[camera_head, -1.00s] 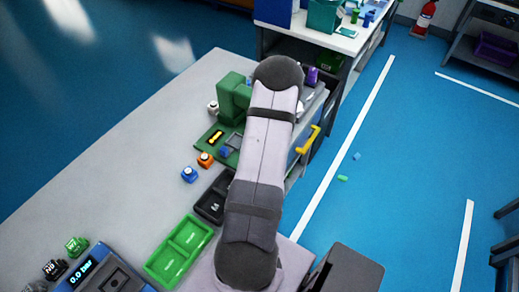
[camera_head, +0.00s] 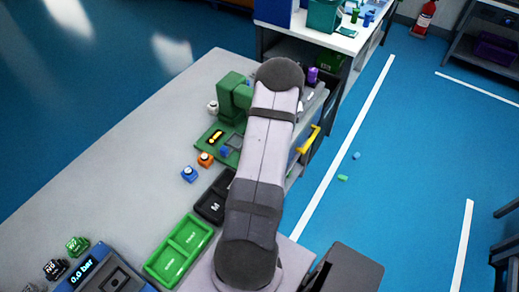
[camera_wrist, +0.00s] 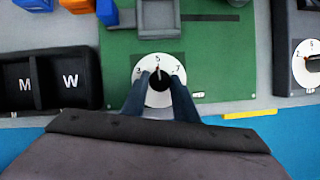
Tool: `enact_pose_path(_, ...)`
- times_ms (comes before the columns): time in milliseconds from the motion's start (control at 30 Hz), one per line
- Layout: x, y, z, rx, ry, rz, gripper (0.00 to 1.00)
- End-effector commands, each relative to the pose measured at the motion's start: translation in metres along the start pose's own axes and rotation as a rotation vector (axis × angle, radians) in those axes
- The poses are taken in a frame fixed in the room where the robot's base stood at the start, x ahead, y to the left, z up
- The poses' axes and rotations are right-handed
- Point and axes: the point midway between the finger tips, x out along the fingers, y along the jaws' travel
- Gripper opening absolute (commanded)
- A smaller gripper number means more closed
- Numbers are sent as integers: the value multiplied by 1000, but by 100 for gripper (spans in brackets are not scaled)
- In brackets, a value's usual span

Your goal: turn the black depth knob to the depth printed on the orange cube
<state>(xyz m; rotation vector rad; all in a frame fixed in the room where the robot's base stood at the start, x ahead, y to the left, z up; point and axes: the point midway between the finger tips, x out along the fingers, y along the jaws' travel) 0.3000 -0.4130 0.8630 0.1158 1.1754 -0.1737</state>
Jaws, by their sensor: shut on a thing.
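In the wrist view the black depth knob (camera_wrist: 159,83) sits at the middle of a white dial (camera_wrist: 158,98) on the green plate (camera_wrist: 116,60). The numbers 3, 5 and 7 show on the dial, and a red mark is at or very near 5. My gripper (camera_wrist: 158,87) has one finger on each side of the knob and is shut on it. The orange cube (camera_head: 205,159) stands left of the green fixture in the head view. It also shows at the top edge of the wrist view (camera_wrist: 76,5); its print is not readable. My arm hides the knob in the head view.
A blue cube (camera_head: 189,174) stands beside the orange one. A black tray marked M and W (camera_wrist: 50,82) lies left of the plate. Another white dial (camera_wrist: 310,67) is at the right edge. A green tray (camera_head: 179,250) lies nearer my base.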

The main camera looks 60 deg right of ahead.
Motion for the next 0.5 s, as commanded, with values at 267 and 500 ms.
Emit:
enact_pose_path(267, 0, -3, 1, -172, -2, 71, 4)
enact_pose_path(500, 2, -5, 1, -380, -3, 154, 4)
